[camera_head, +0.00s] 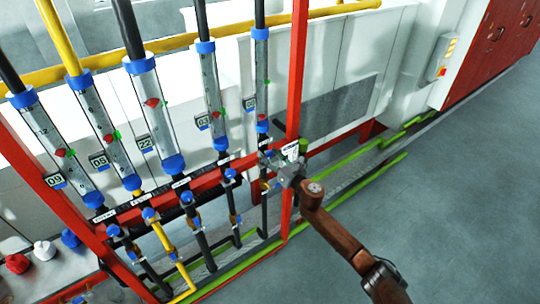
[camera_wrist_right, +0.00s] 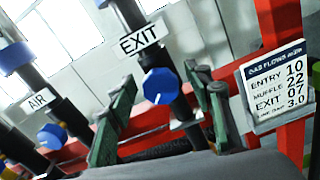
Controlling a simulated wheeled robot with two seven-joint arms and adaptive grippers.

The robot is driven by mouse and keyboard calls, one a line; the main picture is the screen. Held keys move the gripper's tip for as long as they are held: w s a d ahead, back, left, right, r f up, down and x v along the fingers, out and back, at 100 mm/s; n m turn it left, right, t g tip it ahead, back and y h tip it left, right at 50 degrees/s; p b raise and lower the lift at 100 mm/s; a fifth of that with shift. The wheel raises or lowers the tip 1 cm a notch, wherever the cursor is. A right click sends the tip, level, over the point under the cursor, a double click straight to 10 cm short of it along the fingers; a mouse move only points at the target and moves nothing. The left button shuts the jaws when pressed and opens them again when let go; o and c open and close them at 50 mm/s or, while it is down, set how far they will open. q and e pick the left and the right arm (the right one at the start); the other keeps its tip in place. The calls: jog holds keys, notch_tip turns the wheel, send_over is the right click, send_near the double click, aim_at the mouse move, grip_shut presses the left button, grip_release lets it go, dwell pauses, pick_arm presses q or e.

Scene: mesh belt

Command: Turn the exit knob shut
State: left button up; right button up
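The EXIT knob (camera_wrist_right: 161,86) is a blue round knob with a white mark near its lower edge, under the white EXIT label (camera_wrist_right: 143,38) in the right wrist view. My right gripper (camera_wrist_right: 160,74) is open, one green-padded finger on each side of the knob in the picture. I see no clear contact between pads and knob. In the head view my right gripper (camera_head: 278,165) is at the foot of the rightmost flow tube (camera_head: 261,65), largely covering the knob there. My left gripper is not in view.
The AIR knob (camera_wrist_right: 52,136) is to the left. A gas-flows card (camera_wrist_right: 276,85) on the red post (camera_head: 296,70) stands close on the right. More tubes with blue knobs (camera_head: 149,214) line the red frame. Grey floor (camera_head: 460,180) is clear at right.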

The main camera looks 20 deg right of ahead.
jog(key=c, duration=1.1)
jog(key=shift+c, duration=0.2)
jog(key=shift+m, duration=0.3)
